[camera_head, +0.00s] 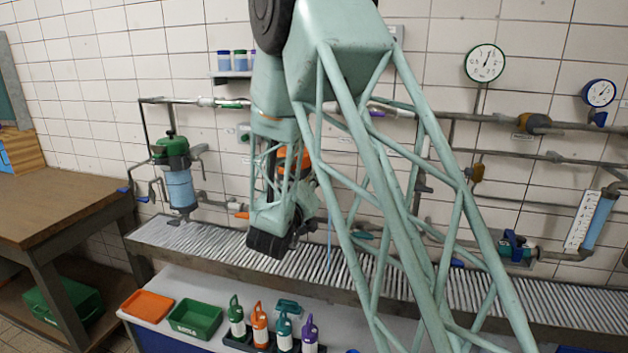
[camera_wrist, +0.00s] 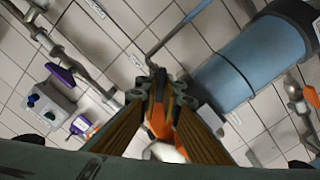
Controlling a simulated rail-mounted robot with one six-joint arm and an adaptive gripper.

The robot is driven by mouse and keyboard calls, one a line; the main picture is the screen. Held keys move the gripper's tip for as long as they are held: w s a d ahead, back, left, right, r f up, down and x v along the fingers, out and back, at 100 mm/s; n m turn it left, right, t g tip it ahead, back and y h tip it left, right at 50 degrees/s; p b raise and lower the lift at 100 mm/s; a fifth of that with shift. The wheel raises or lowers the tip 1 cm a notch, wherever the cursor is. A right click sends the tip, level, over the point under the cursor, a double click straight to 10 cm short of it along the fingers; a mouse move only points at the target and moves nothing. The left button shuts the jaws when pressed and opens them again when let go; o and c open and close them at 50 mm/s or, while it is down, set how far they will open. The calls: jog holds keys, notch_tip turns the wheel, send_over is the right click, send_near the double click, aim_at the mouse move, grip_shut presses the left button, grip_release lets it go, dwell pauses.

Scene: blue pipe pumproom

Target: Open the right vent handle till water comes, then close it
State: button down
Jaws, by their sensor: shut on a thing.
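In the wrist view my gripper (camera_wrist: 163,88) is shut, its fingertips together on a small part that they mostly hide. An orange piece (camera_wrist: 158,118) shows between the fingers; I cannot tell whether it is the vent handle or something behind. A thin grey pipe (camera_wrist: 168,38) runs up from the fingertips. A large blue cylinder (camera_wrist: 262,58) lies just right of them. In the head view my arm covers most of this spot; an orange part (camera_head: 293,158) shows behind it. A thin blue vertical streak (camera_head: 329,236) shows right of the wrist; I cannot tell whether it is water.
A green-topped filter (camera_head: 171,150) with a blue bowl hangs at left. Grey pipes run along the tiled wall, with gauges (camera_head: 485,63) at right. A ribbed drain grate (camera_head: 190,243) lies below. Coloured bottles (camera_head: 260,328) and trays (camera_head: 196,317) stand in front.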

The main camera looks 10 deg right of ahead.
jog(key=shift+m+b, duration=0.3)
jog(key=m+b, duration=0.3)
jog(key=shift+f, duration=0.1)
jog(key=shift+d+m, duration=0.1)
jog(key=shift+m, duration=2.2)
jog(key=c, duration=3.1)
grip_release()
jog(key=shift+s, duration=0.15)
jog(key=v, duration=1.1)
jog(key=shift+s+a, duration=0.2)
jog(key=shift+s, duration=0.15)
